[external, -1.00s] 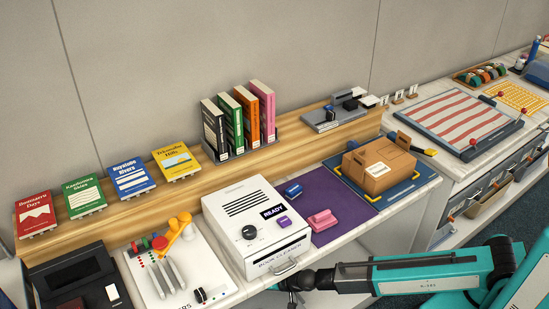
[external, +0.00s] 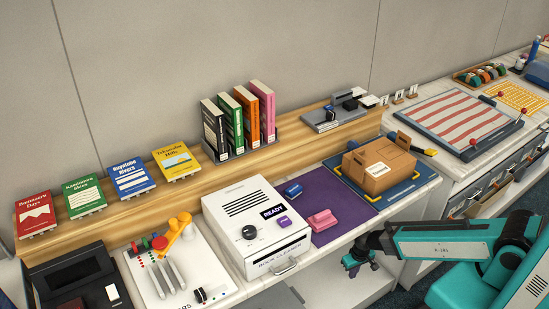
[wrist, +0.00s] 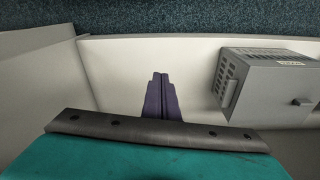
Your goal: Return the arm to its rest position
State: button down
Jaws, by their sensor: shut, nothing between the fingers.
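My teal arm (external: 440,250) reaches in from the lower right of the external view. My gripper (external: 358,268) hangs down in front of the bench edge, below the purple mat. Its dark purple fingers also show in the wrist view (wrist: 160,96), pressed together with nothing between them. They point over a pale surface and touch no object that I can see.
On the bench stand a white book cleaner (external: 257,222), a purple mat (external: 335,193) with a pink block (external: 322,219), and a cardboard box (external: 380,165). In the wrist view, a grey vented box (wrist: 270,85) stands right of the fingers.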

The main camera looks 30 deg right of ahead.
jog(key=s+d+r+g+p, duration=0.2)
jog(key=s+d, duration=0.1)
jog(key=s, duration=0.3)
jog(key=s+d+r+n+g+p, duration=0.1)
jog(key=s+d+r+g+p, duration=0.1)
jog(key=s+d, duration=0.2)
jog(key=s+d+r+n+g+p, duration=0.1)
jog(key=s+d, duration=0.3)
jog(key=s, duration=0.6)
jog(key=shift+s+r+g+y+p, duration=0.3)
jog(key=shift+r+g+p, duration=0.25)
jog(key=shift+g+p, duration=0.35)
jog(key=c, duration=2.5)
grip_release()
jog(key=shift+w, duration=0.1)
